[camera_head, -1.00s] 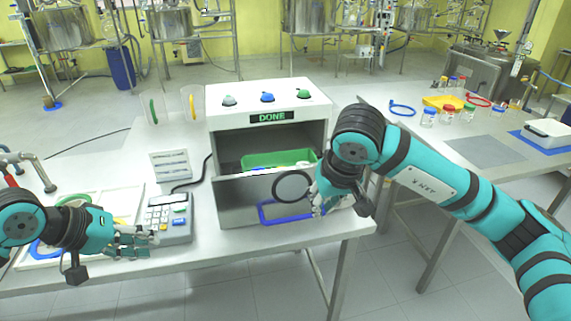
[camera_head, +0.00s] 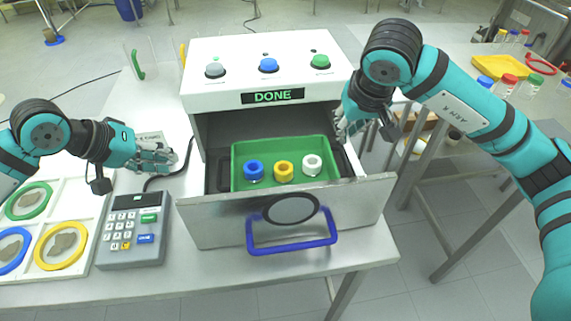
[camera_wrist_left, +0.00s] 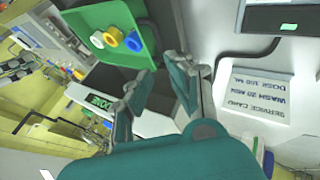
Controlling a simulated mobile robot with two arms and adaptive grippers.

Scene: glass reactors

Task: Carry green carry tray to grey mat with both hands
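The green carry tray (camera_head: 238,150) lies inside the pulled-out drawer (camera_head: 215,222) of the white cabinet and holds a blue, a yellow and a white ring-like piece. The tray also shows in the left wrist view (camera_wrist_left: 125,22), at the upper left. My left gripper (camera_head: 172,158) is open and empty, left of the cabinet and apart from the tray. Its two open fingers show in the left wrist view (camera_wrist_left: 160,92). My right gripper (camera_head: 362,130) is open, just above the drawer's right side, apart from the tray. The grey mat cannot be seen now.
The drawer has a blue handle (camera_head: 292,247) and a round dark disc on its front. A keypad device (camera_head: 130,232) and a white panel with coloured rings (camera_head: 30,262) stand at left. On the right table are a yellow tray (camera_head: 497,68) and several jars.

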